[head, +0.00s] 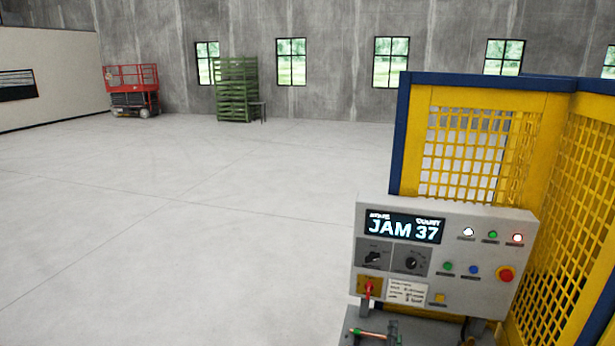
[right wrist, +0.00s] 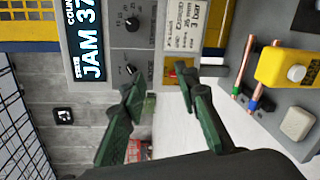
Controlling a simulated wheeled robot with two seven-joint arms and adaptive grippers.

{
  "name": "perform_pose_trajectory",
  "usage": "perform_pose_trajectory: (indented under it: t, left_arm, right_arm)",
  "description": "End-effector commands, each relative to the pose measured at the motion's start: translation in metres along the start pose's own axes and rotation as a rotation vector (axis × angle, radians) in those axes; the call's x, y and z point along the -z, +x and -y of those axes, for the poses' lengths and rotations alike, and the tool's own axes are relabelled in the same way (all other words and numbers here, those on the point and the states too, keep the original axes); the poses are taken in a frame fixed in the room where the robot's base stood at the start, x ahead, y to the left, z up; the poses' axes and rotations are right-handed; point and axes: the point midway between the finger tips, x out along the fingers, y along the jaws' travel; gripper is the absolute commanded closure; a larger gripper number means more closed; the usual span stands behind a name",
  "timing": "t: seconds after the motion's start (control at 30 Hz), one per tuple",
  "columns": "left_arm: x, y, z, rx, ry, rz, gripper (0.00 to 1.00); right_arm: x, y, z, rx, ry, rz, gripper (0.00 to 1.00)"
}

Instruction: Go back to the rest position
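My right gripper (right wrist: 160,78) shows in the right wrist view with its two dark green fingers spread apart and nothing held between them. Past the fingertips is the grey control panel (right wrist: 125,14), seen turned on its side, with a red lever (right wrist: 172,73) on a yellow plate. In the head view, the panel (head: 450,280) has the red lever (head: 368,288) at its lower left. A copper tube (head: 371,334) lies below it at the picture's bottom edge. I cannot make out either gripper in the head view.
The screen (head: 403,228) reads JAM 37. A yellow mesh guard with blue posts (head: 401,135) stands behind and right of the panel. Copper tubes (right wrist: 242,68) and a yellow button box (right wrist: 287,70) show in the wrist view. Open floor (head: 180,230) lies left.

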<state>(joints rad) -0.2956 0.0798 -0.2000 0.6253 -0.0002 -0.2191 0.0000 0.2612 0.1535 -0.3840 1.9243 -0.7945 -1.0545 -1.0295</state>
Motion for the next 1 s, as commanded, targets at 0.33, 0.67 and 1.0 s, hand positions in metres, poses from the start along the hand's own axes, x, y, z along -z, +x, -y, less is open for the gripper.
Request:
perform_pose_trajectory:
  t: [0.33,0.67,1.0]
  left_arm:
    - [-0.011,0.000,0.000,0.000,-0.002,0.015,0.60]
    - [-0.009,0.000,0.000,0.000,-0.001,0.013,0.60]
    - [-0.006,0.000,0.000,0.000,-0.001,0.009,0.60]
  right_arm:
    - [-0.028,-0.029,0.113,0.253,0.328,0.002,0.71]
    - [-0.073,-0.145,0.289,0.712,0.912,0.162,0.71]
    - [-0.094,-0.246,0.360,0.971,1.240,0.358,0.71]
